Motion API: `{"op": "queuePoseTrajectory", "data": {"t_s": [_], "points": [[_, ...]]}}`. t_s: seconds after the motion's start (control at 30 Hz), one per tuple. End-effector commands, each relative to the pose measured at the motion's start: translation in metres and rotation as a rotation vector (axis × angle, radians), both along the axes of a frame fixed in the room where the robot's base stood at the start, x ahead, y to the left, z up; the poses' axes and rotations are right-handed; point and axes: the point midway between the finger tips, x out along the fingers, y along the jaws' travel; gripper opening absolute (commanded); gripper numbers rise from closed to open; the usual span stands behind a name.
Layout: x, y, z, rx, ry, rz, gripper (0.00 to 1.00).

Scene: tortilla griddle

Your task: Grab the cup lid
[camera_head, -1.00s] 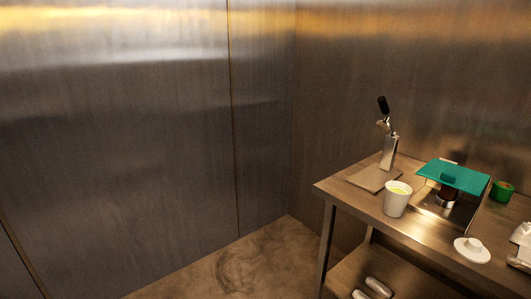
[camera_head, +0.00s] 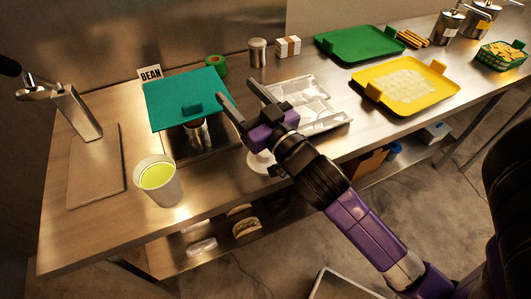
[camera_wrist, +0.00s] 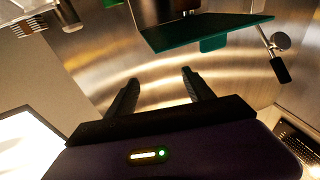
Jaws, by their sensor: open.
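The white cup lid (camera_head: 259,163) lies on the steel counter (camera_head: 110,225), right of the cup and partly hidden behind my wrist. The white cup (camera_head: 165,188) stands upright without a lid, with yellow-green contents. My gripper (camera_head: 237,92) is open and empty. In the head view its fingers point up and left, past the lid, towards the teal panel (camera_head: 188,98). In the wrist view the two fingers (camera_wrist: 160,79) stand apart with only bare metal showing between them. The lid is not visible in the wrist view.
A lever press (camera_head: 85,118) stands at left. The teal panel sits over a steel holder left of my gripper. A white divided tray (camera_head: 325,120) lies close right of my wrist. Green (camera_head: 350,44) and yellow (camera_head: 420,100) trays lie farther right. The counter's front-left is clear.

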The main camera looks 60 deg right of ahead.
Motion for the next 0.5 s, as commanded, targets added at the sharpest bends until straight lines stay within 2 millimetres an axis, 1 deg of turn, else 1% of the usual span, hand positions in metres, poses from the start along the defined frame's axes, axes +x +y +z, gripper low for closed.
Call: {"op": "queuePoseTrajectory", "data": {"t_s": [0.03, 0.07, 0.1, 0.17, 0.2, 0.27, 0.3, 0.37, 0.4, 0.5], "points": [[0.010, -0.018, 0.023, 0.036, -0.050, -0.053, 0.61], [0.013, -0.030, 0.033, 0.064, -0.075, -0.087, 0.61], [0.016, -0.045, 0.045, 0.105, -0.109, -0.134, 0.61], [0.018, -0.070, 0.063, 0.176, -0.166, -0.208, 0.61], [0.017, -0.086, 0.073, 0.228, -0.205, -0.260, 0.61], [0.013, -0.110, 0.086, 0.315, -0.268, -0.336, 0.61], [0.009, -0.126, 0.094, 0.375, -0.314, -0.389, 0.61], [0.000, -0.147, 0.102, 0.475, -0.385, -0.467, 0.61], [-0.006, -0.160, 0.106, 0.545, -0.433, -0.520, 0.61], [-0.025, -0.188, 0.107, 0.728, -0.561, -0.650, 0.61]]}}
